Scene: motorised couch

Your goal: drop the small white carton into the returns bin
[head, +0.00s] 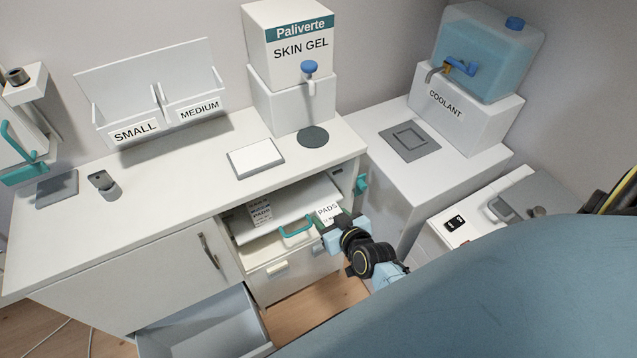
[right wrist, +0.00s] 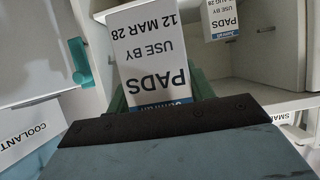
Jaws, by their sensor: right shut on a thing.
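A small white carton printed PADS, USE BY 12 MAR 28 (right wrist: 150,48) fills the middle of the right wrist view, its print upside down. It also shows in the head view (head: 327,211) at the front of the open compartment. My right gripper (head: 335,225) is shut on it, with green fingers at both sides of the carton in the right wrist view. A second PADS carton (head: 261,213) stands inside the compartment, and also shows in the right wrist view (right wrist: 220,16). I can read no returns label on any bin. My left gripper is out of view.
A teal-handled drawer front (head: 290,252) lies just left of my right gripper. A grey open bin-like drawer (head: 205,325) is pulled out at lower left. A white cabinet with a grey handled lid (head: 518,202) stands at right. The skin gel dispenser (head: 290,60) stands on the counter.

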